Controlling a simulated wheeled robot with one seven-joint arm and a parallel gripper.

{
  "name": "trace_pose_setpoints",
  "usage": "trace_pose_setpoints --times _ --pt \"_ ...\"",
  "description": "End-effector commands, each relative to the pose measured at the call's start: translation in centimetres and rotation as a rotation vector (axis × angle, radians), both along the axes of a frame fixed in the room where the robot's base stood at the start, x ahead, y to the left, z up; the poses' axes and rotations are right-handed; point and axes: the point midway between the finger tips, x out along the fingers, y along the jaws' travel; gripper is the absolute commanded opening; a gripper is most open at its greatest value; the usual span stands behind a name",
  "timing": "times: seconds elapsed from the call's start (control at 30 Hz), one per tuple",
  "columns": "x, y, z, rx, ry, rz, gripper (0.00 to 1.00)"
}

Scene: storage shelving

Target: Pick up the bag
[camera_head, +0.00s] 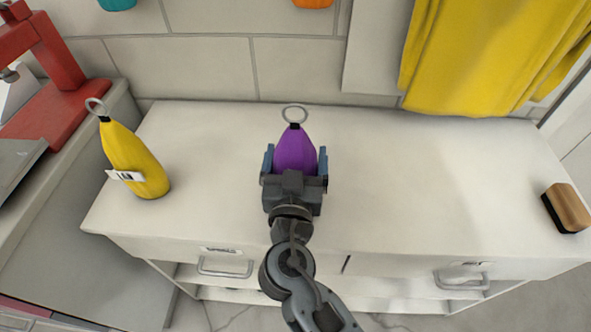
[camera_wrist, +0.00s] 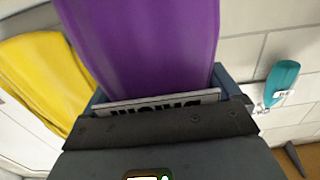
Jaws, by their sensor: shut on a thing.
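A purple bag (camera_head: 295,150) with a black neck and a metal ring on top is upright between the blue-grey fingers of my gripper (camera_head: 295,160), above the middle of the white cabinet top. My gripper is shut on its sides. My gripper's body hides the lower part, so I cannot tell whether the bag touches the surface. In the wrist view the purple bag (camera_wrist: 145,45) fills the upper middle, with a white label against the gripper (camera_wrist: 165,105). A similar yellow bag (camera_head: 135,160) with a ring and a white label stands at the left end.
A wooden brush (camera_head: 568,207) lies at the right end of the white cabinet (camera_head: 430,190). A yellow cloth (camera_head: 485,55) hangs at the back right. A red machine (camera_head: 60,85) stands at the left. A teal bag (camera_head: 117,4) and an orange thing (camera_head: 313,2) show at the wall.

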Motion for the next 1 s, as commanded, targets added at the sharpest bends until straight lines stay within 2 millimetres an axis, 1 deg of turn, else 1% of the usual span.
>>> trace_pose_setpoints --times 0.17,0.27,0.37,0.4,0.47,0.6,0.8,1.0 --pt "0.0 0.0 0.8 0.002 -0.003 0.000 0.17" --pt "0.0 0.0 1.8 0.004 -0.004 -0.001 0.17" --pt "0.1 -0.1 3.4 0.005 -0.005 -0.002 0.17" --pt "0.0 -0.1 4.3 0.006 -0.006 -0.002 0.17" --pt "-0.1 -1.5 4.9 0.002 -0.003 -0.006 0.17" --pt "-0.6 -4.6 6.8 0.004 -0.003 -0.006 0.17" --pt "-1.1 -8.5 9.2 0.002 -0.003 -0.005 0.17" --pt "-1.4 -10.8 10.7 0.002 -0.003 -0.001 0.17"
